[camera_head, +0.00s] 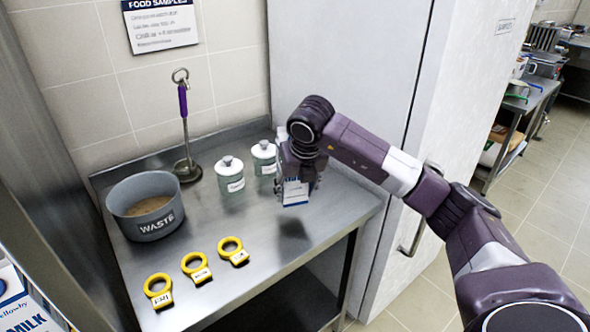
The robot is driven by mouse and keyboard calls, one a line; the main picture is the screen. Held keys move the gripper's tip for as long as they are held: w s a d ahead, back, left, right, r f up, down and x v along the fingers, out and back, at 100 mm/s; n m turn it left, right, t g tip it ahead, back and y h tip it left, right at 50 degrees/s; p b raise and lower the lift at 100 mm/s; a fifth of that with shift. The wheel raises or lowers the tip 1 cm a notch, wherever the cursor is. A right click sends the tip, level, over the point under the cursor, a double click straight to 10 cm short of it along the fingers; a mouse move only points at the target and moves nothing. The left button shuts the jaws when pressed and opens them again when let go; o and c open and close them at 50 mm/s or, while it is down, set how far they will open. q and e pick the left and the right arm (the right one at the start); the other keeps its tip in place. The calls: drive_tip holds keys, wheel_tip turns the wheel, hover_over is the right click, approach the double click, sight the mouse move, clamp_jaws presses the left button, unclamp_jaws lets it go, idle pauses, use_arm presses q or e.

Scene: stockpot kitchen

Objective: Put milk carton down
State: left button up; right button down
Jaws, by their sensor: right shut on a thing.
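My right gripper (298,180) reaches in from the right and points down over the right part of the steel counter (265,270). It is shut on a small white and blue carton (295,193), whose upper part the fingers hide. A dark shadow on the counter lies below and in front of the carton, which looks held above the surface. A larger panel or carton with blue "MILK" lettering (28,312) is cut off at the bottom left corner. My left gripper is out of view.
Two lidded jars (230,176) (264,158) stand left of the gripper. A grey WASTE tub (146,212), a purple-handled tool on a stand (184,130) and yellow ring tags (196,268) occupy the left and front. The counter's front right is clear. A tall white cabinet (350,60) stands behind.

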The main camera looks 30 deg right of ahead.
sight(296, 205)
drive_tip(key=shift+w+d+f+p, duration=0.1)
drive_tip(key=shift+f+p, duration=0.25)
drive_tip(key=shift+f, duration=2.45)
drive_tip(key=c, duration=0.9)
unclamp_jaws()
drive_tip(key=shift+f, duration=0.1)
drive_tip(key=b+v, duration=0.1)
drive_tip(key=v, duration=1.1)
drive_tip(key=shift+s, duration=0.2)
drive_tip(key=shift+f, duration=0.1)
